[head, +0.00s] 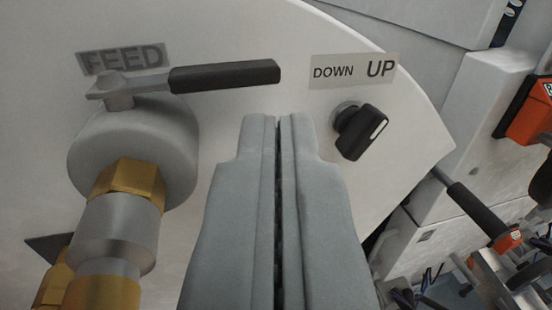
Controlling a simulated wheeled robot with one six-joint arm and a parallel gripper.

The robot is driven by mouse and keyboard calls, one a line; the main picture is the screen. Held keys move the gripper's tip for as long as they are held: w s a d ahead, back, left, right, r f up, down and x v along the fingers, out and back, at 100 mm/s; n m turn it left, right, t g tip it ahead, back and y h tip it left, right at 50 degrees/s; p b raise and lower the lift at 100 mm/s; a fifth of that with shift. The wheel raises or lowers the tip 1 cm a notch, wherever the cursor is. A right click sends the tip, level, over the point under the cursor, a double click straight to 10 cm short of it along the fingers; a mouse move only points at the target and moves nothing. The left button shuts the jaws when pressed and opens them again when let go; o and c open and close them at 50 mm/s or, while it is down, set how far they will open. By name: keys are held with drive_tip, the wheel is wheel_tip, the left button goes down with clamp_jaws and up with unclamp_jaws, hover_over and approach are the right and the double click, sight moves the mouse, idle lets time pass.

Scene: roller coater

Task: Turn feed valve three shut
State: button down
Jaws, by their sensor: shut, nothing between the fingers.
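A valve (133,150) with a round grey body stands at the left under a "FEED" label (123,58); no number shows on it. Its lever (225,76) has a black grip, lies nearly level and points right, across the line of the brass and steel fitting (117,230) below. My gripper (279,118) is shut and empty, pointing up the picture. Its tips appear just below the right end of the grip, with a gap in the picture. How far they are from the panel in depth I cannot tell.
A black selector knob (361,131) sits right of my fingertips under a "DOWN UP" label (353,69). The white panel (425,125) curves away at the right. Beyond it are an orange box (528,110) and a black-gripped lever (477,208). Another brass fitting (52,285) shows at lower left.

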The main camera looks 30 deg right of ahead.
drive_tip(key=s+a+f+n+t+y, duration=0.2)
drive_tip(key=s+a+y, duration=0.1)
drive_tip(key=s+a, duration=0.75)
drive_tip(key=s+a+f+n+t+y, duration=0.25)
drive_tip(key=s+a, duration=0.45)
drive_tip(key=s, duration=0.7)
drive_tip(key=s+a+f+n+g+y, duration=0.1)
drive_tip(key=s+a+f+y, duration=0.1)
drive_tip(key=s+f, duration=0.5)
drive_tip(key=s+a+f+n+g+y, duration=0.1)
drive_tip(key=s+a+f, duration=0.4)
drive_tip(key=f, duration=0.6)
drive_tip(key=shift+s+f+y, duration=0.4)
drive_tip(key=shift+s+y, duration=0.25)
drive_tip(key=shift+s, duration=0.35)
